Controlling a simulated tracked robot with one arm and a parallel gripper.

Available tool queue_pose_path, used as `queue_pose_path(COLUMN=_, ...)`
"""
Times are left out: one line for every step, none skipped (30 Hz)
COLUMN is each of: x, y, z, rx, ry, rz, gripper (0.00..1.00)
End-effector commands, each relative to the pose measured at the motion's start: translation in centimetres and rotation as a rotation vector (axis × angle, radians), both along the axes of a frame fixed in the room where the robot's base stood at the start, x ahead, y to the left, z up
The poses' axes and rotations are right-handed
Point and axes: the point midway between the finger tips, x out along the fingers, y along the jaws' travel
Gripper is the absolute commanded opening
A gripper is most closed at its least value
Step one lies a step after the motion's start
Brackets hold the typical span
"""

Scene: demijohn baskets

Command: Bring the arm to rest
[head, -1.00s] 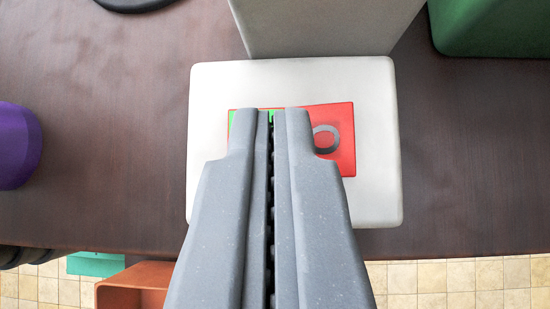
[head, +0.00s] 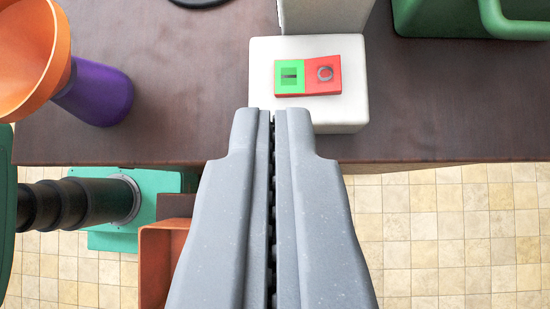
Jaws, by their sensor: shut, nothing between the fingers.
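My gripper (head: 272,112) points up the head view with its two grey fingers shut together and nothing between them. Its tips appear at the near edge of a white box (head: 350,95). The box carries a switch with a green half (head: 289,88) marked with a bar and a red half (head: 325,87) marked with a ring. The whole switch shows just beyond the fingertips, apart from them in the picture. How high the fingers are above the table is hard to tell.
The box stands on a dark brown table (head: 180,130). A purple object (head: 100,95) with an orange funnel (head: 30,55) is at left. A green container (head: 450,18) is at top right. An orange bin (head: 160,250) and teal part (head: 110,237) lie below the table edge, over tiled floor (head: 450,230).

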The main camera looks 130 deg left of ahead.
Motion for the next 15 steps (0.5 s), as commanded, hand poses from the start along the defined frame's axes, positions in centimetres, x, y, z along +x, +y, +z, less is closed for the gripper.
queue_pose_path(x=0.0, y=0.0, z=0.0, rx=0.0, ry=0.0, rz=0.0, gripper=0.0)
queue_pose_path(x=0.0, y=0.0, z=0.0, rx=0.0, ry=0.0, rz=0.0, gripper=0.0)
queue_pose_path(x=0.0, y=0.0, z=0.0, rx=0.0, ry=0.0, rz=0.0, gripper=0.0)
queue_pose_path(x=0.0, y=0.0, z=0.0, rx=0.0, ry=0.0, rz=0.0, gripper=0.0)
queue_pose_path(x=0.0, y=0.0, z=0.0, rx=0.0, ry=0.0, rz=0.0, gripper=0.0)
queue_pose_path(x=0.0, y=0.0, z=0.0, rx=0.0, ry=0.0, rz=0.0, gripper=0.0)
queue_pose_path(x=0.0, y=0.0, z=0.0, rx=0.0, ry=0.0, rz=0.0, gripper=0.0)
queue_pose_path(x=0.0, y=0.0, z=0.0, rx=0.0, ry=-0.001, rz=-0.001, gripper=0.0)
queue_pose_path(x=0.0, y=0.0, z=0.0, rx=0.0, ry=0.0, rz=-0.001, gripper=0.0)
queue_pose_path(x=0.0, y=0.0, z=0.1, rx=0.0, ry=0.0, rz=-0.004, gripper=0.0)
queue_pose_path(x=0.0, y=0.0, z=0.3, rx=-0.002, ry=-0.001, rz=-0.009, gripper=0.0)
queue_pose_path(x=-0.1, y=0.1, z=0.7, rx=-0.004, ry=-0.001, rz=-0.02, gripper=0.0)
queue_pose_path(x=-0.1, y=0.1, z=1.0, rx=-0.006, ry=-0.001, rz=-0.031, gripper=0.0)
queue_pose_path(x=-0.1, y=0.1, z=1.5, rx=-0.009, ry=-0.001, rz=-0.048, gripper=0.0)
queue_pose_path(x=0.0, y=0.2, z=2.2, rx=-0.016, ry=-0.003, rz=-0.077, gripper=0.0)
